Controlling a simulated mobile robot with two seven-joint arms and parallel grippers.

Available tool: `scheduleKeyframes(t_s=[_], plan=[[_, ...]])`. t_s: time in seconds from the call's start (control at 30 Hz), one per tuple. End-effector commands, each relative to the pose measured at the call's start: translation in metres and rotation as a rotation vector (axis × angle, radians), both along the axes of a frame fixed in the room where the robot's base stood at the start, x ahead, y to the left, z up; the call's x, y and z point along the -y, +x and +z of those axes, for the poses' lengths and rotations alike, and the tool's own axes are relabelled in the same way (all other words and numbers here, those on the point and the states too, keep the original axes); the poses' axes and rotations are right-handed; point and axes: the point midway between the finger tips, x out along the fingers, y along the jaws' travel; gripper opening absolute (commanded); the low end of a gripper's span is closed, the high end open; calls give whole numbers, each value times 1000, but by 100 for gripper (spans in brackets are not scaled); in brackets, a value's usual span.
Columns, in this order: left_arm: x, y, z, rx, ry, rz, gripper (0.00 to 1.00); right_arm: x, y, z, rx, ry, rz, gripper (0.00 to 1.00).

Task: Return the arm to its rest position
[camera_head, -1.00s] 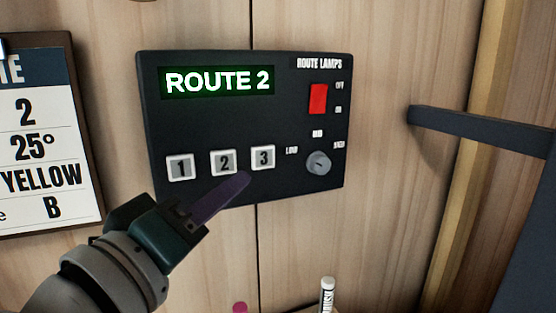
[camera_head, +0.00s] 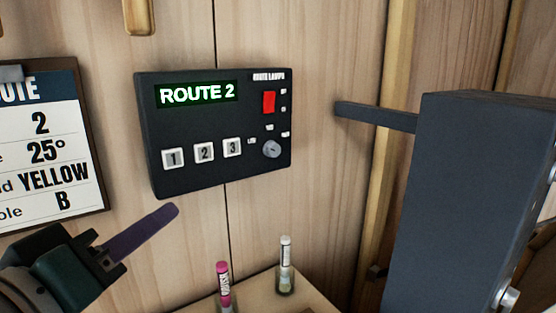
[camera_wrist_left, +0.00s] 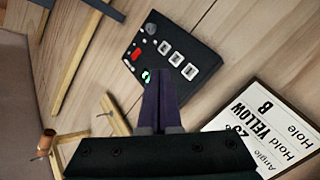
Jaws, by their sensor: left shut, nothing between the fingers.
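My left gripper (camera_head: 168,213) is in the lower left of the head view, with its purple fingers shut and nothing between them. Its tips are below the black control panel (camera_head: 215,170) and apart from it. The panel is on the wooden wall and its display reads ROUTE 2. It has buttons 1, 2 and 3, a red switch (camera_head: 269,102) and a grey knob (camera_head: 271,149). In the left wrist view the shut fingers (camera_wrist_left: 168,82) point up toward the panel (camera_wrist_left: 190,68). My right gripper is not in view.
A route card (camera_head: 45,145) on a board hangs at the left, reading 2, 25°, YELLOW and B. A pink-capped marker (camera_head: 223,283) and a white-capped one (camera_head: 286,262) stand on a wooden surface (camera_head: 262,292) below. A dark grey block (camera_head: 455,190) with a bar stands at the right.

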Motion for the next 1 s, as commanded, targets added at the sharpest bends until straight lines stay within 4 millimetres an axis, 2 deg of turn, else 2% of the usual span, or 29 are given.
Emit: scheduleKeyframes(t_s=[0.03,0.17,0.27,0.33,0.47,0.5,0.63,0.7,0.8,0.9,1.0], plan=[[0,-5,13,-34,35,-7,0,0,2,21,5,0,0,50],[-2,-19,21,-133,138,-31,0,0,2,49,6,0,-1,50],[-4,-35,30,-225,230,-58,0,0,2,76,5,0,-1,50],[-7,-50,40,-306,310,-84,0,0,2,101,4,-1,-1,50],[-18,-95,69,-503,494,-165,0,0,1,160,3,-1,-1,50],[-23,-111,78,-569,552,-195,0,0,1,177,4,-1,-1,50],[-39,-162,104,-759,704,-294,0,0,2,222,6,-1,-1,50],[-46,-185,116,-838,761,-342,0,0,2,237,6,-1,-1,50],[-53,-208,126,-917,812,-391,0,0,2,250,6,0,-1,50],[-57,-220,129,-957,836,-416,0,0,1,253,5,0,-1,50],[-57,-223,127,-968,843,-424,0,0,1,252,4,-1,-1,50]])
